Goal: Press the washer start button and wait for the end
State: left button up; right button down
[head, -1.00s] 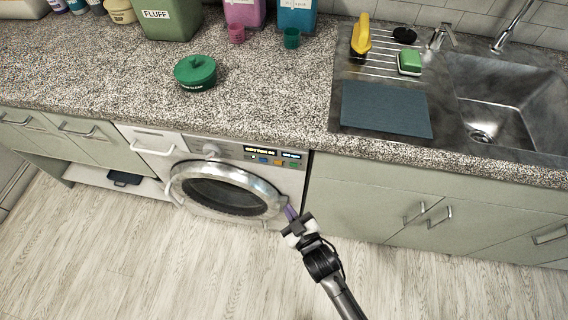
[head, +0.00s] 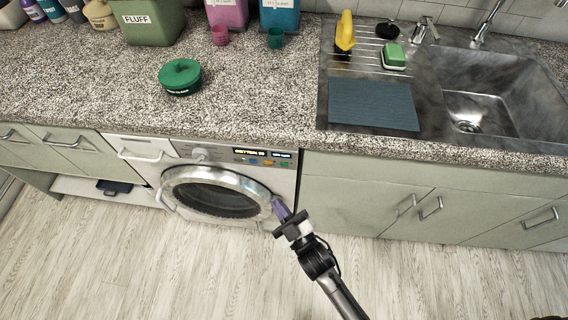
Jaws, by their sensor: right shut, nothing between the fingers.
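The washer (head: 285,184) is built in under the counter, with its round silver-rimmed door (head: 212,193) closed. Its control panel (head: 255,157) has a lit display reading what looks like "COTTON" and a row of small coloured buttons. A green button (head: 284,164) is at the right end of the row; its label is too small to read. My right gripper (head: 278,206) is shut and empty, its purple fingers in front of the door's lower right rim, below the buttons. I cannot tell whether it touches the rim. My left gripper is not in view.
The granite counter's front edge (head: 240,141) overhangs the washer panel. A green tub (head: 180,77) stands on the counter, with a blue-grey mat (head: 373,104) beside the sink (head: 487,105). The wooden floor (head: 130,260) is clear.

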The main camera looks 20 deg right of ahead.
aim_at(284, 164)
jog(key=w+d+b, duration=0.1)
jog(key=w+d, duration=0.3)
jog(key=w, duration=0.3)
jog(key=shift+w+d+b, duration=0.25)
jog(key=shift+d+b, duration=0.05)
dwell(0.4)
dwell(0.7)
dwell(0.7)
dwell(0.4)
jog(key=shift+w+d, duration=0.2)
jog(key=shift+w, duration=0.2)
jog(key=shift+w+d, duration=0.1)
dwell(0.5)
